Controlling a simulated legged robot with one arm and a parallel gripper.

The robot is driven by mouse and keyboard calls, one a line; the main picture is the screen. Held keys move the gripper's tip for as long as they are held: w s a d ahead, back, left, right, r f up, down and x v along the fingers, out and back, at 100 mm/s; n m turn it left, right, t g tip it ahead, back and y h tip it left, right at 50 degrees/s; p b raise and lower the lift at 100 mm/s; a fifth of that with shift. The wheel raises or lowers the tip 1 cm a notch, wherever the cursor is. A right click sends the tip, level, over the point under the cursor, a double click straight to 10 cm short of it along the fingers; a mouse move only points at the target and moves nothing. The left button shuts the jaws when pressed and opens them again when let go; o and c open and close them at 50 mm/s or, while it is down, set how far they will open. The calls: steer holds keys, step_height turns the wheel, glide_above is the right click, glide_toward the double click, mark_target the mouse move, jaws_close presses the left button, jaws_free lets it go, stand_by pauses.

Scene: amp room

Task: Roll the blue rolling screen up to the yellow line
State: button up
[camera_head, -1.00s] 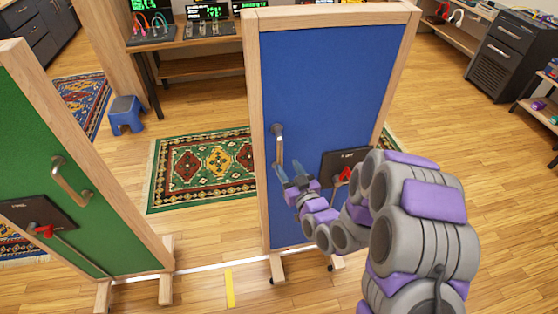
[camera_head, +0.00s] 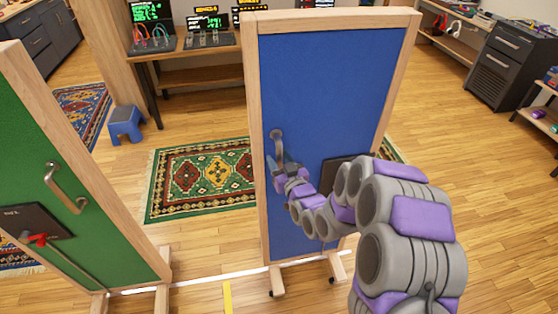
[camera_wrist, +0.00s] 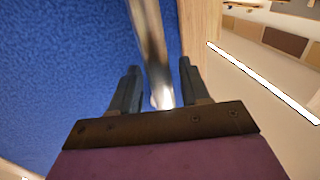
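The blue rolling screen (camera_head: 330,85) stands upright in a wooden frame on casters, in the middle of the head view. Its metal handle (camera_head: 278,145) is on the left side of the panel; in the wrist view the handle (camera_wrist: 150,45) runs between my two fingers. My gripper (camera_head: 277,168) is at the handle's lower end. In the wrist view my gripper (camera_wrist: 158,88) is open around the bar, with a gap to each finger. The yellow line (camera_head: 228,296) is a short strip on the floor, left of the screen's near foot. My arm hides part of the panel's lower right.
A green screen (camera_head: 90,180) with its own handle stands at the left. A white line (camera_head: 200,278) crosses the floor between the screens. A patterned rug (camera_head: 200,180) lies behind, with a blue stool (camera_head: 125,122) and a desk (camera_head: 195,50) beyond. Floor at the right is clear.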

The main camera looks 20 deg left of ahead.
jaws_close()
stand_by(0.3)
steer(key=shift+s+a, duration=0.1)
steer(key=shift+a, duration=0.05)
steer(key=s+a+p, duration=0.2)
steer(key=s+a, duration=0.4)
steer(key=a, duration=0.3)
steer(key=s+a+p, duration=0.2)
steer(key=s+a, duration=0.4)
steer(key=a, duration=0.4)
steer(key=shift+a, duration=0.2)
steer(key=shift+r, duration=0.1)
steer(key=shift+c, duration=1.1)
jaws_free()
steer(key=shift+o, duration=1.3)
steer(key=shift+a, duration=0.3)
steer(key=shift+f, duration=0.2)
